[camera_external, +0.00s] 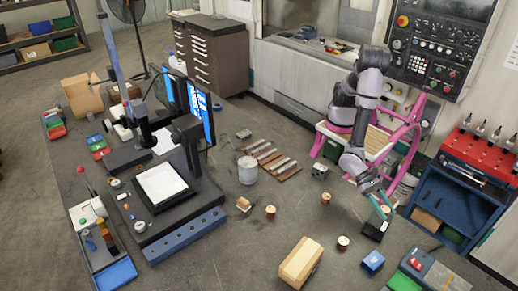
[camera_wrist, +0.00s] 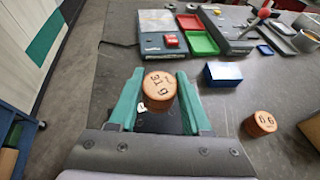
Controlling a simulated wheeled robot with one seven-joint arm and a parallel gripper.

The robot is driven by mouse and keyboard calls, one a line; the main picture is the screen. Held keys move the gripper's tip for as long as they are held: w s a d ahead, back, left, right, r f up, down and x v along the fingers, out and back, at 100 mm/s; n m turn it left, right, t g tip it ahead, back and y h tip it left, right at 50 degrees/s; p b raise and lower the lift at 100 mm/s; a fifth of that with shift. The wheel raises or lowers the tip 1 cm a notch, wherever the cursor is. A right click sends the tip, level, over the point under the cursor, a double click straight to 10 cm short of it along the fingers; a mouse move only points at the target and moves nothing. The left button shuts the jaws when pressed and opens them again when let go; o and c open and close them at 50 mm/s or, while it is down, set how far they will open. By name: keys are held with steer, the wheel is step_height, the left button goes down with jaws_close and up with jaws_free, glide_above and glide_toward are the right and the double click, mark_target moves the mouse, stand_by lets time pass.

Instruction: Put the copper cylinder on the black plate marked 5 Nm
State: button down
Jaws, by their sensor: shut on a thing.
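My gripper (camera_wrist: 159,103) has green fingers and is shut on a copper cylinder (camera_wrist: 159,86). The cylinder is upright, with dark markings on its round top that look like "31 g". A black plate (camera_wrist: 152,124) shows below it between the fingers; most of it is hidden in the wrist view. In the external view my gripper (camera_external: 382,206) is low over the table at the right, and the black plate (camera_external: 373,231) lies just below it. I cannot read any mark on the plate, nor tell whether the cylinder touches it.
A second copper cylinder (camera_wrist: 260,124) stands to the right in the wrist view, near a blue box (camera_wrist: 222,74). Other copper cylinders (camera_external: 343,242) stand about the table. A cardboard box (camera_external: 301,262) is at the front. A blue cabinet (camera_external: 462,185) stands at the right.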

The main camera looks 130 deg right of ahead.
mark_target(379, 224)
steer(key=shift+f, duration=2.65)
steer(key=shift+f, duration=0.15)
steer(key=shift+c, duration=1.7)
jaws_free()
